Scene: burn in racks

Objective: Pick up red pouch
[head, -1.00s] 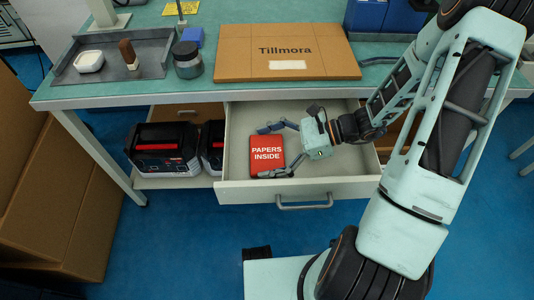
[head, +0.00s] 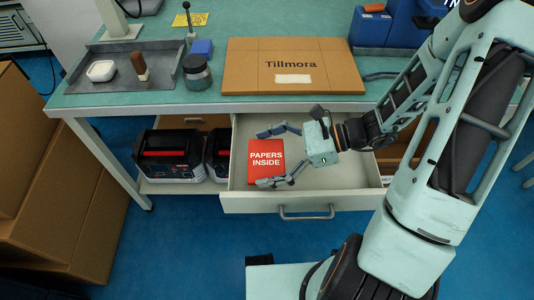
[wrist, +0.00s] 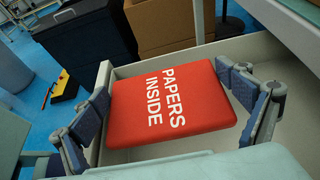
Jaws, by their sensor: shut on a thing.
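The red pouch (head: 266,161), marked "PAPERS INSIDE" in white, shows within the outline of the open drawer (head: 345,175), towards its left end. My gripper (head: 267,157) is shut on the pouch, with one dark finger along its far edge and one along its near edge. In the wrist view the pouch (wrist: 165,105) fills the middle, between the fingers (wrist: 167,85), flat side up and tilted in the picture. It seems slightly above the drawer floor, but its underside is hidden.
The drawer's walls surround the pouch closely at the left and front. The worktop above holds a Tillmora cardboard box (head: 292,78), a grey tray (head: 100,82) and a jar (head: 196,72). Black-and-red cases (head: 168,153) sit on the shelf left of the drawer.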

